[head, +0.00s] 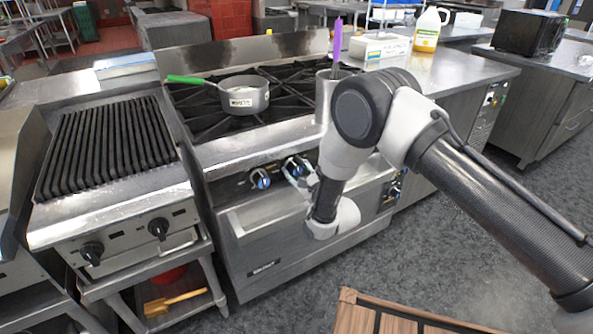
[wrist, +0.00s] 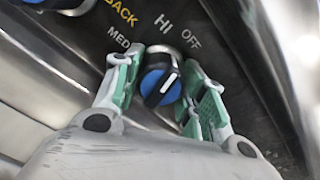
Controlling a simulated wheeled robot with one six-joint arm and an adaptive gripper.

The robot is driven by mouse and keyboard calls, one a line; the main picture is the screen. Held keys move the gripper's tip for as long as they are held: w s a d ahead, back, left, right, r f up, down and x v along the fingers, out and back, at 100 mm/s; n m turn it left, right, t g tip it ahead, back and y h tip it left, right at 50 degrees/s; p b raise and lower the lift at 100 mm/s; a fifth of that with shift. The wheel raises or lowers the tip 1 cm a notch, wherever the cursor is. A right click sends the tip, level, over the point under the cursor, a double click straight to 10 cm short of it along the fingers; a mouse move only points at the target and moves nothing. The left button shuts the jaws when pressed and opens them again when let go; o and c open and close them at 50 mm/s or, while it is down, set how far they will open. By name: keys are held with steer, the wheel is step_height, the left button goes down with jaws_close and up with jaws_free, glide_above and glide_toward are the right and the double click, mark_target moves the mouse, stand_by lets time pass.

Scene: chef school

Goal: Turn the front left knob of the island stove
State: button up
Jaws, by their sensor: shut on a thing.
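The island stove (head: 262,215) has blue-and-black knobs on its front panel. In the head view, one knob (head: 260,178) is at the left, and a second knob (head: 293,166) is just right of it. My gripper (head: 302,181) is at the second knob. In the wrist view, my gripper (wrist: 160,92) has its green-padded fingers on either side of a knob (wrist: 158,82), shut on it. The knob's white mark points up and right, toward the HI and OFF labels. BACK and MED labels are also visible. Part of another knob (wrist: 62,4) shows at the top left.
A pot with a green handle (head: 243,95) sits on the burners. A metal container (head: 325,95) with a purple-handled utensil stands right of it. A grill (head: 110,150) adjoins the stove on the left. A wooden item (head: 385,315) is at the bottom. Grey floor lies in front.

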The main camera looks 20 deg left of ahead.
steer(key=shift+d+f+m, duration=0.1)
steer(key=shift+f+m, duration=0.05)
steer(key=shift+m, duration=1.45)
steer(key=o, duration=1)
steer(key=shift+s, duration=0.1)
steer(key=v, duration=1.1)
steer(key=shift+s+d, duration=0.25)
steer(key=shift+d, duration=0.1)
